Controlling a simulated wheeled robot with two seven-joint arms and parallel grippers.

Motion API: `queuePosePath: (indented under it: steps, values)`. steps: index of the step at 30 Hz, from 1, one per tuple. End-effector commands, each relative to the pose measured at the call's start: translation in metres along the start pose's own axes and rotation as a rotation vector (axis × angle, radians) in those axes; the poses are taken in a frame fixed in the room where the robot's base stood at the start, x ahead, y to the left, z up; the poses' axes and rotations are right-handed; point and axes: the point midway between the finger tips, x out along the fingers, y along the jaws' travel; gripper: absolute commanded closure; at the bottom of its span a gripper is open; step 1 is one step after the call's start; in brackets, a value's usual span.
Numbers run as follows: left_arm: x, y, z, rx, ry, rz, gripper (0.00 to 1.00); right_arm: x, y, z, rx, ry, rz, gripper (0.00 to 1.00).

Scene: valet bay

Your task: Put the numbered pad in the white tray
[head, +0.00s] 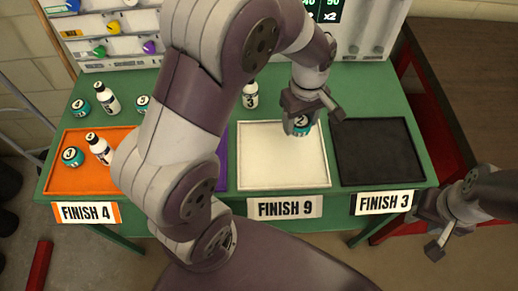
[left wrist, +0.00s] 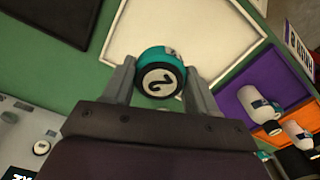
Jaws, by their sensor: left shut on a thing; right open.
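My left gripper (head: 304,112) is shut on a round teal pad (head: 302,125) with a black-rimmed white face. In the left wrist view the pad (left wrist: 161,74) sits between the two fingers and its face shows a 2. The white tray (head: 283,178), labelled FINISH 9, lies on the green table. The pad is over the tray's back right part; I cannot tell whether it touches the tray floor. The white tray (left wrist: 190,22) also shows beyond the pad in the left wrist view. My right gripper (head: 438,226) is open and empty, off the table's front right.
A black tray (head: 378,150) is right of the white one; a purple tray (head: 222,165), mostly behind my left arm, and an orange tray (head: 82,182) are left. The orange tray holds a teal pad (head: 72,156) and bottle (head: 99,148). More pads and bottles stand behind.

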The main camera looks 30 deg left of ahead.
Motion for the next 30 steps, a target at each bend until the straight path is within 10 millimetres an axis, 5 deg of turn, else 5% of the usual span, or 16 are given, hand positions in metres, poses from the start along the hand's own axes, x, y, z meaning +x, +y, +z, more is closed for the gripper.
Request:
queuePosePath:
  steps: [3,9,18,29,30]
  values:
    - [0.022,-0.037,-0.009,-0.008,-0.002,-0.003,0.71,0.002,0.0,0.0,0.0,0.0,0.0,0.57]
    - [0.047,-0.076,-0.02,-0.006,-0.001,-0.001,0.71,0.003,0.0,0.001,0.0,0.0,0.0,0.57]
    - [0.089,-0.083,-0.021,-0.002,-0.001,-0.002,0.71,0.009,0.0,0.001,0.0,0.0,0.0,0.57]
    - [0.094,-0.082,-0.021,-0.002,0.0,0.0,0.71,0.011,0.0,0.001,0.0,0.0,0.0,0.57]
    - [0.094,-0.082,-0.021,-0.002,0.0,0.0,0.39,0.011,0.0,0.001,0.0,0.0,0.0,0.57]
